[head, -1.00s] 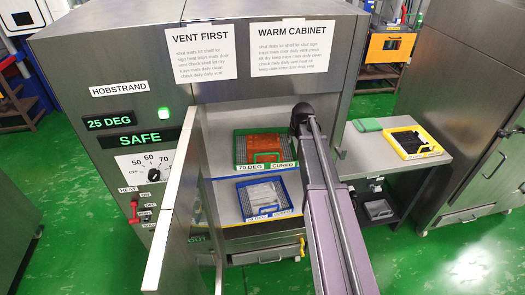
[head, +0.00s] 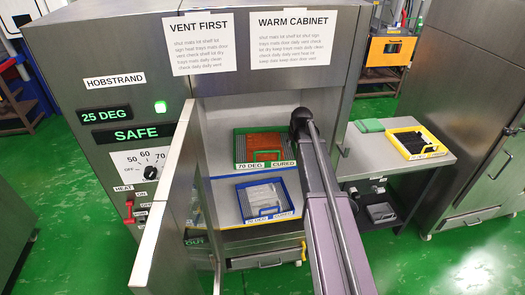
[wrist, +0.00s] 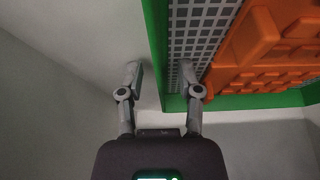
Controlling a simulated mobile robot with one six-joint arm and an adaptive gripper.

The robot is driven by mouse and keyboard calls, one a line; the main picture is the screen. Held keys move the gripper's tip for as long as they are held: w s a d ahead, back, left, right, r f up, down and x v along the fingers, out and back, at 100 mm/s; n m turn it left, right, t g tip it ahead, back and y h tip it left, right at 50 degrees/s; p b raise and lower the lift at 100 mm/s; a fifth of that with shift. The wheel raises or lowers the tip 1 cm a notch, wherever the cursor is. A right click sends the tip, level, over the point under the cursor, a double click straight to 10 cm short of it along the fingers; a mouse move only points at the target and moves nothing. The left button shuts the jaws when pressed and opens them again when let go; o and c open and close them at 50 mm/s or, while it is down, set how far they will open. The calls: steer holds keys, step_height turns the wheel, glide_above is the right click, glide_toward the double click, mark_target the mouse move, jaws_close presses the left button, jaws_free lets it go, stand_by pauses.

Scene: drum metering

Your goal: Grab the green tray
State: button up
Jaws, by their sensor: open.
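The green tray (head: 237,149) sits on the upper shelf inside the open cabinet and holds orange moulded pieces (head: 265,143). A label on its front reads 70 DEG CURED. In the wrist view the tray's green rim (wrist: 240,102) and grey mesh floor show close up, with the orange pieces (wrist: 265,55) at right. My gripper (wrist: 160,72) is open and empty. In that view its fingers lie either side of the tray's green side rim, the right one over the mesh. I cannot tell whether they touch it. In the head view my arm hides the gripper.
A blue tray (head: 240,205) with pale contents sits on the shelf below. The cabinet door (head: 163,200) stands open at left. A side table (head: 435,165) at right bears a yellow tray (head: 391,146) and a flat green item (head: 369,125). The panel (head: 137,134) reads SAFE.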

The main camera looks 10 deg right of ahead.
stand_by(0.4)
jaws_close()
steer(key=shift+r, duration=0.25)
steer(key=shift+r+p, duration=1.7)
steer(key=shift+p, duration=0.25)
steer(key=s+a+r+p, duration=0.1)
steer(key=s+a, duration=0.2)
steer(key=s, duration=1.2)
steer(key=shift+s, duration=0.35)
steer(key=shift+r, duration=0.1)
